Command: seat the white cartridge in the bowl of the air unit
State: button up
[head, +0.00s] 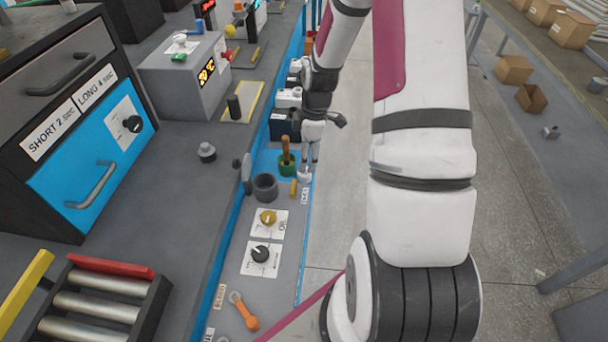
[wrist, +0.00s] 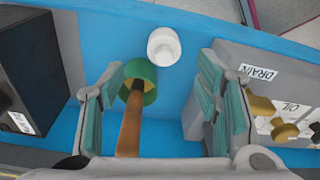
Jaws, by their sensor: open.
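The white cartridge (wrist: 163,45) stands on the blue surface in the wrist view, just beyond my fingertips and roughly midway between them. In the head view it shows as a small white piece (head: 305,176) below my gripper (head: 310,155). My gripper (wrist: 163,75) is open, with nothing clasped. A green cup with a brown handle (wrist: 131,125) stands beside the cartridge, in the left part of the gap between my fingers. The air unit appears to be the grey block (wrist: 250,65) marked DRAIN and OIL. A dark open bowl (head: 265,187) sits at its far end in the head view.
A dark box (wrist: 35,70) stands close to my left finger in the wrist view. Brass fittings (wrist: 280,120) stick out at right.

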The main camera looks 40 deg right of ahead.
jog(key=shift+s+a+f, duration=0.1)
jog(key=shift+a+f, duration=0.1)
jog(key=shift+f, duration=1.35)
jog(key=shift+a+f, duration=0.15)
jog(key=shift+f, duration=1.4)
jog(key=c, duration=1.3)
jog(key=shift+o, duration=0.2)
